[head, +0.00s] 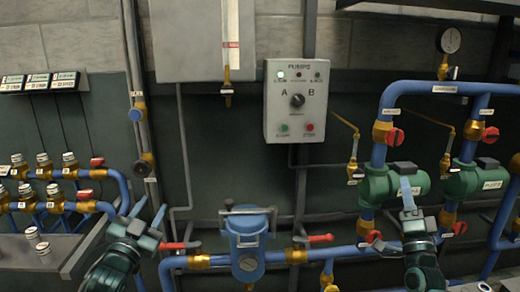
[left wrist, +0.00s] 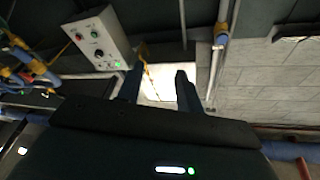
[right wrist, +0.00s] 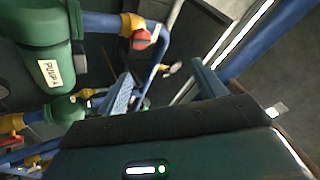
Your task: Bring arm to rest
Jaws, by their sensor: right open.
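My left gripper (head: 149,212) is at the lower left of the head view, in front of the pipes and left of the blue filter housing. In the left wrist view its two fingers (left wrist: 160,88) stand apart with nothing between them. My right gripper (head: 409,190) is at the lower right of the head view, in front of the green pump (head: 378,186); the gap between them cannot be judged there. In the right wrist view its fingers (right wrist: 163,85) are spread and empty. That view also shows a green pump (right wrist: 45,55) to the left.
A grey pump control box (head: 296,101) hangs on the wall. The blue filter housing (head: 249,243) with red-handled valves beside it stands between my arms. Brass valves (head: 42,165) line the left side above a grey bench (head: 30,255). Blue pipes (head: 440,87) rise at the right.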

